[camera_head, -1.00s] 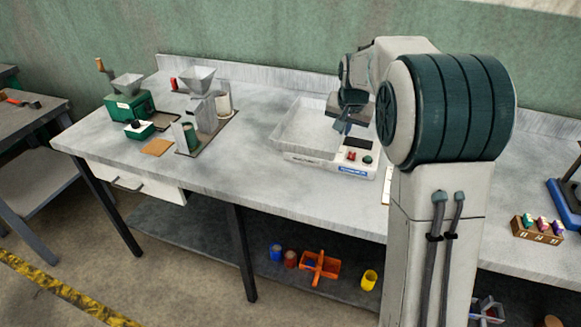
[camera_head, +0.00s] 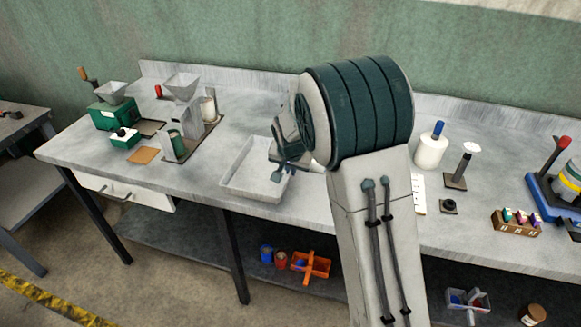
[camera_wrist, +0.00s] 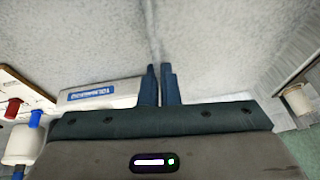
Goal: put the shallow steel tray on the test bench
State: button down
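The shallow steel tray (camera_head: 232,184) is a pale grey rectangular pan at mid-bench in the head view, left of my arm. It looks about level, at or just above the test bench top (camera_head: 330,212); I cannot tell whether it touches. My gripper (camera_head: 284,172) is at the tray's right side, pointing down. In the wrist view the two dark fingers (camera_wrist: 160,85) are close together on the thin tray wall (camera_wrist: 155,40). My arm hides part of the bench behind the tray.
A white device with a blue label (camera_wrist: 90,95) lies left of the fingers in the wrist view. Left on the bench stand a green grinder (camera_head: 115,112) and a hopper stand (camera_head: 182,88). Right are a white bottle (camera_head: 431,150) and a vial rack (camera_head: 516,223).

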jog(key=shift+f+b, duration=0.45)
jog(key=shift+b, duration=0.1)
jog(key=shift+f, duration=0.1)
jog(key=c, duration=1.7)
grip_release()
jog(key=shift+r+p, duration=0.35)
jog(key=shift+r, duration=0.05)
jog(key=v, duration=1.2)
jog(key=s+d+n, duration=0.1)
jog(key=s+d, duration=0.2)
jog(key=s, duration=0.6)
jog(key=s+d+n+g, duration=0.1)
jog(key=s+d, duration=0.3)
jog(key=s, duration=0.5)
jog(key=s+d+n, duration=0.2)
jog(key=s+d, duration=0.1)
jog(key=s, duration=0.6)
jog(key=shift+d+f+g+b, duration=0.2)
jog(key=shift+d+g+b, duration=0.05)
jog(key=shift+g+b, duration=0.1)
